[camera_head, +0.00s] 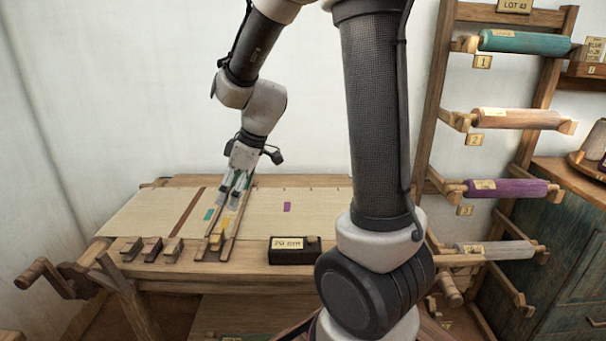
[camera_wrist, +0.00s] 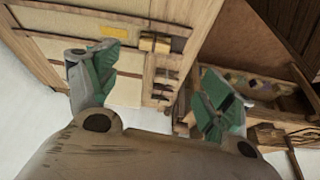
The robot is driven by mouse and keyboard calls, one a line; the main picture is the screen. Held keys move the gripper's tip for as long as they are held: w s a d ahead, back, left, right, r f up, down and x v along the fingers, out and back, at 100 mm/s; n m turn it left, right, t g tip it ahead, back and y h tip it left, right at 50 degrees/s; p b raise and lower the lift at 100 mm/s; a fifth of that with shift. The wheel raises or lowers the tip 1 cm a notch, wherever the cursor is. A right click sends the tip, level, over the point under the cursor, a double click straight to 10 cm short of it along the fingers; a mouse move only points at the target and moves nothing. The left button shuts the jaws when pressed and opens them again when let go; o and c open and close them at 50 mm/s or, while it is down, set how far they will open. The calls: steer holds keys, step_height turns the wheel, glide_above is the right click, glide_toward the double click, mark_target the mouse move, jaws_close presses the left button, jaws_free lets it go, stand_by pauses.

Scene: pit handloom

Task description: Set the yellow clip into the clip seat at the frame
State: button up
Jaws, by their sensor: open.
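My gripper (camera_head: 232,202) hangs over the cloth on the loom, pointing down. In the wrist view its two green-padded fingers (camera_wrist: 162,82) stand wide apart with nothing between them. A small yellow piece (camera_head: 216,240), which looks like the yellow clip, sits at the loom's front edge, below my gripper in the head view. A yellowish block at the edge (camera_wrist: 155,43) in the wrist view seems to be the same piece. Three small dark-topped pieces (camera_head: 152,249) stand in a row to its left. I cannot tell which part is the clip seat.
The cloth (camera_head: 145,217) bears teal and purple patches. Two wooden strips flank the yellow piece. A black box labelled 70 cm (camera_head: 294,250) stands to the right on the front beam. A crank (camera_head: 45,275) juts out at left. A spool rack (camera_head: 437,110) stands at right.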

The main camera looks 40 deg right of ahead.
steer(key=s+d+r+m+h, duration=0.1)
steer(key=s+d+r+m, duration=0.2)
steer(key=s, duration=0.4)
steer(key=s+d+r+m+t+h, duration=0.1)
steer(key=s+d+r+m, duration=0.2)
steer(key=s, duration=0.4)
steer(key=s+d+r+m+h, duration=0.1)
steer(key=s+d+r+m, duration=0.2)
steer(key=s, duration=0.4)
step_height(320, 180, up, 2)
steer(key=shift+d+r+m, duration=0.25)
steer(key=shift+d+m, duration=0.05)
steer(key=shift+d, duration=0.15)
steer(key=shift+s, duration=0.1)
